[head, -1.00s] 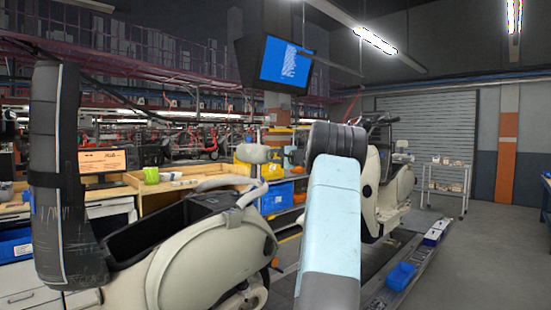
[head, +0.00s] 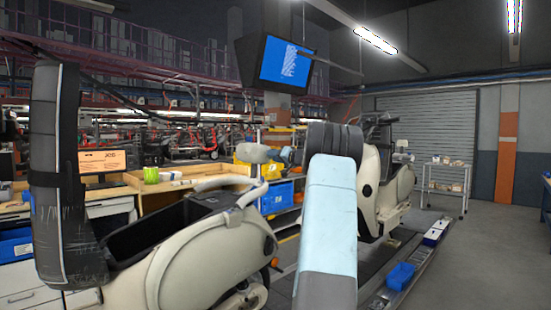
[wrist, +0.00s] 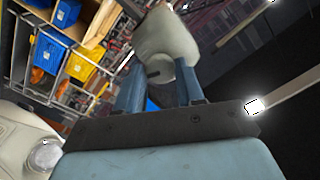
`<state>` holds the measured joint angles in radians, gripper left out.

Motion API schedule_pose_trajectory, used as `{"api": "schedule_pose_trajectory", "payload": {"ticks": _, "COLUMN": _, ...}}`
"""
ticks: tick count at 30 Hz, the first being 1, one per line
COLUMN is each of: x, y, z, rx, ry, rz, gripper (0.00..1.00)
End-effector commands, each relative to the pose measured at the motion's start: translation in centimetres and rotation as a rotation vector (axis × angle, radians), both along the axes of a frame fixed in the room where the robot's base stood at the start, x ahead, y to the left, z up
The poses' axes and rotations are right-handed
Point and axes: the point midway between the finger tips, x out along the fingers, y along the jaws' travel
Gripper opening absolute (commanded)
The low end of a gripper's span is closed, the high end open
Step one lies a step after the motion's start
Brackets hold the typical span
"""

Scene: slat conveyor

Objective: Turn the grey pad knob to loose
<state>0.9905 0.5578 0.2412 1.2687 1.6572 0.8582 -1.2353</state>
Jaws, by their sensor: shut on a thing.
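In the wrist view, the two blue fingers of my gripper (wrist: 159,72) stand on either side of the round end of a pale grey knob (wrist: 160,67). A dark slot or mark shows on its left edge. Behind it is a larger pale rounded body (wrist: 168,36). My gripper is shut on the knob. In the head view, a pale grey pad (head: 255,152) stands on a stem above the cream scooter body (head: 185,262). My arm covers much of the area to its right, so the grip itself is not clear there.
A second scooter (head: 392,190) stands beyond my arm on the conveyor. A blue bin (head: 401,275) sits at the conveyor's right edge. A wooden bench (head: 208,183) with a green cup (head: 151,175) is behind the near scooter.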

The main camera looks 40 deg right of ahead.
Motion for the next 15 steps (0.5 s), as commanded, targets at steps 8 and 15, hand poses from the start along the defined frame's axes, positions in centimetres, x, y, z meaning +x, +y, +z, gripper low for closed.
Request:
{"api": "schedule_pose_trajectory", "payload": {"ticks": 8, "x": 0.02, "y": -0.04, "z": -0.27, "rx": -0.202, "ry": -0.013, "rz": 0.001, "gripper": 0.07}}
{"api": "schedule_pose_trajectory", "payload": {"ticks": 15, "x": 0.03, "y": -0.07, "z": -0.28, "rx": -0.306, "ry": -0.021, "rz": 0.0, "gripper": 0.07}}
